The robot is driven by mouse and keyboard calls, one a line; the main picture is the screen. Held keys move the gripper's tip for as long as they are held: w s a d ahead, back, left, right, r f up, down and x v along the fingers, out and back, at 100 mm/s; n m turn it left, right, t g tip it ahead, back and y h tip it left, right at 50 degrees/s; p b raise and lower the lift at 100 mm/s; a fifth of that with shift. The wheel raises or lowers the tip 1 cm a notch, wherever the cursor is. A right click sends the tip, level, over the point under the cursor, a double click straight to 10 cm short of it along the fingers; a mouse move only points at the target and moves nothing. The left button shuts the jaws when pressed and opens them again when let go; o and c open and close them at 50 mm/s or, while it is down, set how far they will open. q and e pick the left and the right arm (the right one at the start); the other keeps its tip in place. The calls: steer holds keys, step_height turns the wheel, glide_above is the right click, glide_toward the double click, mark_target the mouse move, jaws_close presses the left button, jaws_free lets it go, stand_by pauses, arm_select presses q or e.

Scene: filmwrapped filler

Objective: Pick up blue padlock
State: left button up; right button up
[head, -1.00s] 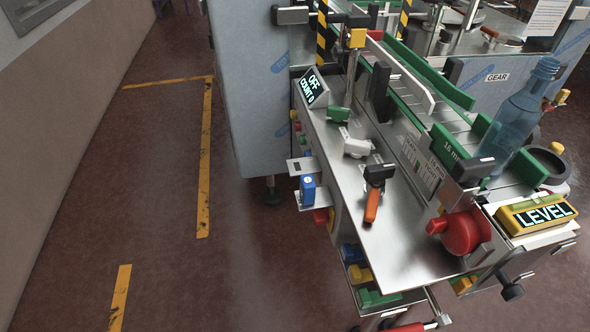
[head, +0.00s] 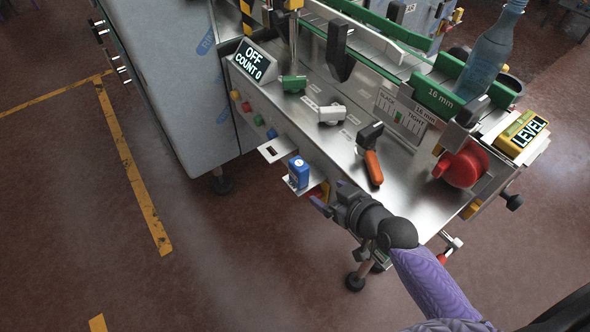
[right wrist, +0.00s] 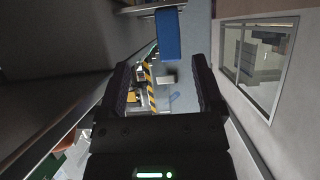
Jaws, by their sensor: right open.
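The blue padlock (head: 299,173) stands on a small metal shelf (head: 286,184) that juts from the front side of the machine. In the right wrist view the blue padlock (right wrist: 167,35) shows at the top, ahead of the fingertips and roughly between their lines. My right gripper (head: 322,201) is beside the shelf, just right of and a little nearer than the padlock, apart from it. In the right wrist view the right gripper (right wrist: 165,72) is open with nothing between its fingers. My left gripper is out of view.
Above the shelf is the machine's metal top with an orange-handled lever (head: 373,167), a white clamp (head: 332,114), a green clamp (head: 292,83) and a red knob (head: 461,165). A display (head: 255,61) reads OFF, COUNT 0. The floor left of the shelf is clear.

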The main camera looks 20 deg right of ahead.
mark_target(305, 170)
steer(key=shift+n+t+y, duration=0.3)
steer(key=shift+y, duration=0.1)
steer(key=w+a+b, duration=0.1)
steer(key=w, duration=0.2)
steer(key=w+a+b, duration=0.1)
steer(key=w, duration=0.2)
steer(key=w+a+f+b, duration=0.1)
steer(key=w+a, duration=0.1)
steer(key=w, duration=0.1)
steer(key=shift+w, duration=0.15)
steer(key=shift+r, duration=0.15)
steer(key=shift+c, duration=0.2)
jaws_close()
